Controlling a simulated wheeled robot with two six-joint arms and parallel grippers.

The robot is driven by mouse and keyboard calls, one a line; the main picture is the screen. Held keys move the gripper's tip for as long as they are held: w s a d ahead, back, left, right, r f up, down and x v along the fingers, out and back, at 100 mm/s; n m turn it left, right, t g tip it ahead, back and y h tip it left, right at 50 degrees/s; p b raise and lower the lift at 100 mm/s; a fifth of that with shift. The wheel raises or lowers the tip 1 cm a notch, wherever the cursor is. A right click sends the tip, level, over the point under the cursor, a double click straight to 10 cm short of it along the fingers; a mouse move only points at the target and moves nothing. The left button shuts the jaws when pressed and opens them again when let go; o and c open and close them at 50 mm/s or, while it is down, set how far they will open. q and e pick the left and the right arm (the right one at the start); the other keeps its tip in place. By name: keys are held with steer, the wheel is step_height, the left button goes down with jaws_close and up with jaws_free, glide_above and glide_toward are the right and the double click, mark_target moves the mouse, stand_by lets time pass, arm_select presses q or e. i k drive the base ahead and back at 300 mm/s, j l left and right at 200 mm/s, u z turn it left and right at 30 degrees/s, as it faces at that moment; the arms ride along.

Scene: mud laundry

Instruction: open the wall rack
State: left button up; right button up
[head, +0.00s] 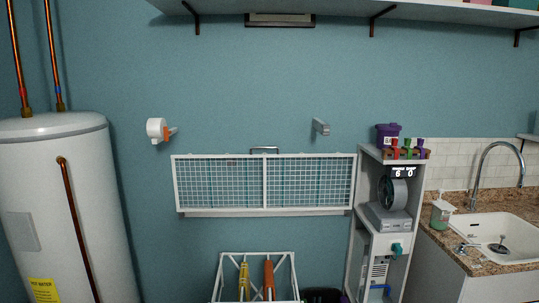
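The wall rack (265,210) is a wide white frame with two wire-mesh halves, mounted on the blue wall in the middle of the head view. Its mesh panel stands upright, apparently folded flat against the wall. A dark bar handle (264,149) shows at the middle of its top edge. A white rail runs along its bottom. Neither of my grippers is in view, and nothing touches the rack.
A white water tank (55,200) stands at left. A white-and-orange fitting (157,130) and a grey bracket (320,127) stick out above the rack. A white wire-frame stand (227,273) is below. A shelf unit (351,252) and sink (483,229) are right.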

mark_target(264, 156)
steer(key=i+j+z, duration=0.1)
steer(key=i, duration=0.45)
steer(key=i+j+z, duration=0.1)
steer(key=i+j, duration=0.2)
steer(key=i, duration=0.25)
steer(key=i+j+z, duration=0.1)
steer(key=i+j, duration=0.2)
steer(key=i, duration=0.25)
steer(key=i+j+z, duration=0.1)
steer(key=i+j, duration=0.2)
steer(key=i, duration=0.2)
